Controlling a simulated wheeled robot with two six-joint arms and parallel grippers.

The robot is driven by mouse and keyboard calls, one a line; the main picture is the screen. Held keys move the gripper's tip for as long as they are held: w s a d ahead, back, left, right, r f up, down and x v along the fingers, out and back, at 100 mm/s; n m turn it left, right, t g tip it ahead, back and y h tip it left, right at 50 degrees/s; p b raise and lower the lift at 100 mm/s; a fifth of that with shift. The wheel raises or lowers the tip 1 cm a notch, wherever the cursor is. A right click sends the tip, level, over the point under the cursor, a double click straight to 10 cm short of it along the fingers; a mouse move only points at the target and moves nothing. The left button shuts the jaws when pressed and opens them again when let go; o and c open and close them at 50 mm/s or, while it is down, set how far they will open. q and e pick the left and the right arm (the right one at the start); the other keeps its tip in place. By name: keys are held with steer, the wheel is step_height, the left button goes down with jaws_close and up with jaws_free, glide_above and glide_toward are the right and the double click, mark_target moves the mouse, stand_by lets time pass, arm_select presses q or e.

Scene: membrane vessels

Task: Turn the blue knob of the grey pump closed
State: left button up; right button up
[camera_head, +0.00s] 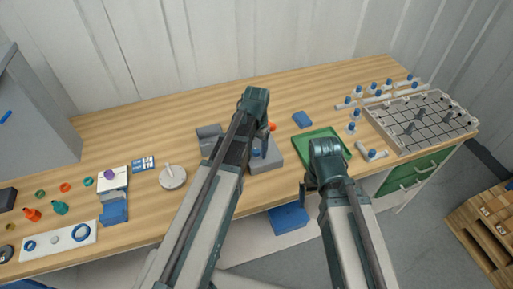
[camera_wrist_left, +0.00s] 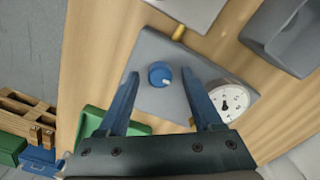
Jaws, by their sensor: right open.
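The grey pump (camera_head: 267,160) stands near the front edge of the bench, partly hidden by my left arm. In the left wrist view the pump (camera_wrist_left: 155,97) has a round blue knob (camera_wrist_left: 160,74) with a small white mark on top. My left gripper (camera_wrist_left: 160,76) is open above the pump. The knob shows between its two fingertips, with a gap on each side; I cannot tell how far above it they are. In the head view my left gripper (camera_head: 259,146) is over the pump. My right gripper (camera_head: 308,189) is open and empty at the bench's front edge.
A round white gauge (camera_wrist_left: 230,101) is beside the left gripper's right finger. A brass fitting (camera_wrist_left: 179,32) sticks out of the pump. A green tray (camera_head: 335,137) lies right of the pump. A round grey plate with a post (camera_head: 173,177) stands left.

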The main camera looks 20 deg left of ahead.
mark_target(256, 150)
arm_select(q)
step_height(256, 150, up, 14)
steer(key=p, duration=1.4)
steer(key=shift+f, duration=0.15)
steer(key=s+d+f+b, duration=0.4)
steer(key=s+d+b, duration=0.1)
steer(key=s, duration=0.2)
steer(key=s+d+f+y+b, duration=0.1)
steer(key=s+d+f+b, duration=0.3)
steer(key=s, duration=0.3)
steer(key=shift+s+d+f+n+b, duration=0.4)
steer(key=shift+d+f, duration=0.3)
steer(key=shift+d, duration=0.2)
